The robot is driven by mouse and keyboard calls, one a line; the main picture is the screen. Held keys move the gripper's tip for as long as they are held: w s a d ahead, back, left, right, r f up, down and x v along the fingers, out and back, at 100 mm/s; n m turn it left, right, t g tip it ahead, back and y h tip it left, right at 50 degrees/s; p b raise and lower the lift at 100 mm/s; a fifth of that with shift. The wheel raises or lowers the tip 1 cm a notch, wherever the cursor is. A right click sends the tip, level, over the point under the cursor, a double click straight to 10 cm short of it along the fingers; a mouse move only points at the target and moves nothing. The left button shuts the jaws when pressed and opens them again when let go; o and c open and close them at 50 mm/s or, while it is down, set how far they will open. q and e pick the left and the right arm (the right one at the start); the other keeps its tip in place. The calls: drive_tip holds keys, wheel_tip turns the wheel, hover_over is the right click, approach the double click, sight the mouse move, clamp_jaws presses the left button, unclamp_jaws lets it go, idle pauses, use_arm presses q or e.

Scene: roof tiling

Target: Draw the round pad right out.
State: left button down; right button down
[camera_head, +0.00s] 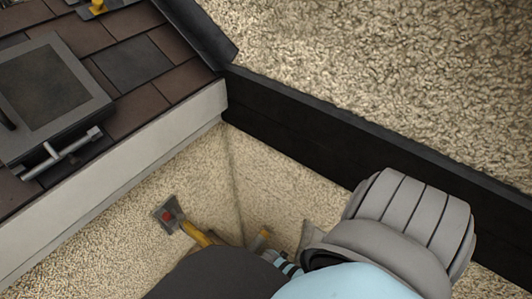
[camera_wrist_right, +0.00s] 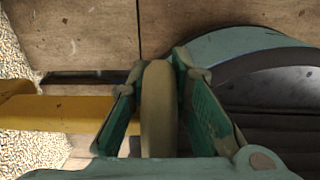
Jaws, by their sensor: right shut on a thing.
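In the right wrist view my right gripper (camera_wrist_right: 158,82) has its two green-padded fingers closed on either side of a tan, round-edged piece (camera_wrist_right: 158,110). It is seen edge-on and looks like the round pad. Its lower end is hidden behind the gripper body, so I cannot tell how far it is from whatever held it. In the head view I cannot make out the pad, and my own arm covers the lower middle. My left gripper is in neither view.
A yellow bar (camera_wrist_right: 60,113) lies just left of the fingers, over brownish boards (camera_wrist_right: 220,18). In the head view, a yellow-handled tool with a grey plate (camera_head: 165,213) is below the grey roof edge (camera_head: 130,150). A framed hatch (camera_head: 50,90) sits on brown tiles.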

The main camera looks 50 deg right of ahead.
drive_tip(key=shift+s+f, duration=0.1)
drive_tip(key=shift+s, duration=0.25)
drive_tip(key=c, duration=1.5)
unclamp_jaws()
drive_tip(key=shift+o, duration=0.2)
drive_tip(key=shift+w, duration=0.1)
drive_tip(key=shift+r, duration=0.2)
wheel_tip(320, 180, up, 12)
drive_tip(key=shift+f, duration=0.15)
